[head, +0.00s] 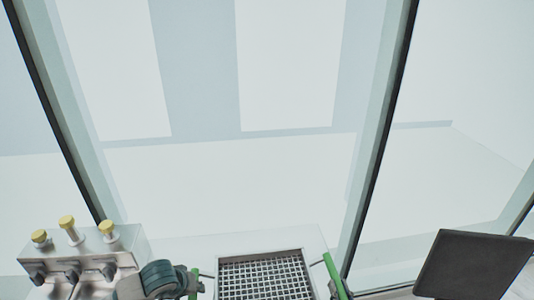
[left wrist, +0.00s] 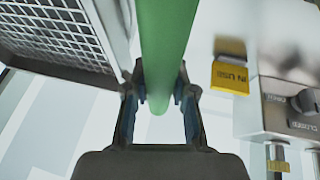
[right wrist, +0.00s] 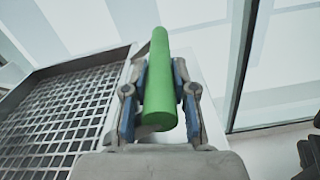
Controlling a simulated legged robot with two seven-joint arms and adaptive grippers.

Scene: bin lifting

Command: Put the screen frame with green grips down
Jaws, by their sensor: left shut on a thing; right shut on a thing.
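The screen frame (head: 266,278) is a grey metal mesh in a shallow rim, at the bottom middle of the head view, with a green grip on each side. My left gripper (head: 194,283) is at the left green grip. In the left wrist view my left gripper (left wrist: 160,98) is shut around that grip (left wrist: 166,45). My right gripper (right wrist: 160,95) is shut around the right green grip (right wrist: 160,65) in the right wrist view. That grip also shows in the head view (head: 335,276); my right gripper is hardly visible there. The frame's near part is cut off.
A grey metal unit with yellow-topped knobs (head: 82,258) stands left of the frame. A yellow tag (left wrist: 230,77) and a labelled dial (left wrist: 305,101) show in the left wrist view. A dark flat panel (head: 473,264) is at the right. Glass panes stand behind a pale surface.

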